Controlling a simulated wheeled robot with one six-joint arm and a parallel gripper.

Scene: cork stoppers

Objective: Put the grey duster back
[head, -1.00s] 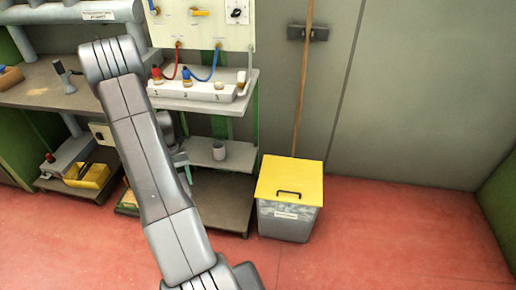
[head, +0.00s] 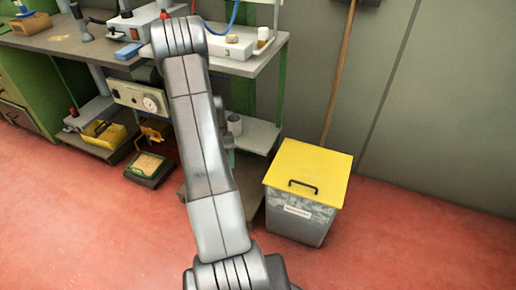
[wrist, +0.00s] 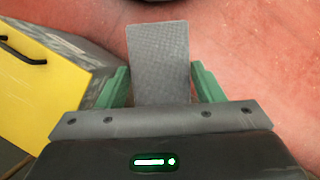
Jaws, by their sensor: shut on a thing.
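The grey duster (wrist: 160,62) shows in the wrist view as a flat, woven-looking grey cloth. My gripper (wrist: 160,88) is shut on it, with one green finger at each side. The duster sticks out beyond the fingers, over red floor in that view. In the head view my arm hides the gripper and the duster.
A grey bin with a yellow lid (head: 308,172) stands right of my arm, and its lid also shows at the left of the wrist view (wrist: 45,95). A workbench (head: 75,42) and a lower shelf with a grey cup (head: 235,124) are behind. Red floor is clear front left and right.

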